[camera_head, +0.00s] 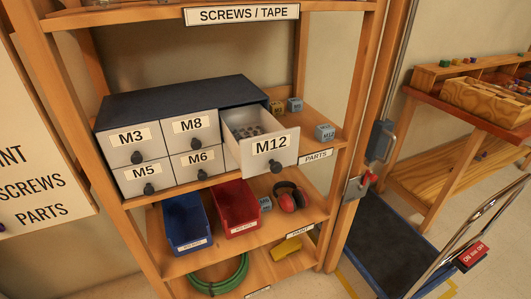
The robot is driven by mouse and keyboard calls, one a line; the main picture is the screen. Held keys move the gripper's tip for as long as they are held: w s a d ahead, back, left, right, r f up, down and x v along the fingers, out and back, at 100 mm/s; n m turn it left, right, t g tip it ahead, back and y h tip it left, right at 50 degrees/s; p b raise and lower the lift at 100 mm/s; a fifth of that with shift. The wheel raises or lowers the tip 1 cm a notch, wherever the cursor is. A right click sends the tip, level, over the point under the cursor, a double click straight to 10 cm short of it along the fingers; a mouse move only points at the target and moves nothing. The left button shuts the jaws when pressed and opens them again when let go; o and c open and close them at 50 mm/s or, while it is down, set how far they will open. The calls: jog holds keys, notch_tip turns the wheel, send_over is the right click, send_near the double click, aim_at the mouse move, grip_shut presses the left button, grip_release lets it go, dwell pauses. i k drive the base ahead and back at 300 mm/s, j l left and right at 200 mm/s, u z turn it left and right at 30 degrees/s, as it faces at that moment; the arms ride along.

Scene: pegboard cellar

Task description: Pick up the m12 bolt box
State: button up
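A small grey-blue box (325,132) with a label that seems to read M12 sits on the parts shelf, near its right end and right of the drawer cabinet. The grey-fronted M12 drawer (270,147) is pulled out of the dark-topped cabinet, and small grey pieces, too small to make out, lie inside it. A yellowish box (277,108) and another grey-blue box (295,104) sit farther back on the same shelf, behind the drawer. My gripper is not in view.
The M3 (127,138), M8, M5 and M6 drawers are shut. Below stand a blue bin (184,222), a red bin (236,207), a small grey-blue box (265,203) and red earmuffs (290,197). A post (362,130) bounds the shelf's right; a cart (385,250) stands beyond.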

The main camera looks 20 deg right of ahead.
aim_at(324, 132)
jog(key=i+l+z, duration=0.45)
jog(key=l, duration=0.2)
jog(key=i+l+z, duration=0.4)
jog(key=i+l, duration=0.1)
jog(key=i, duration=0.05)
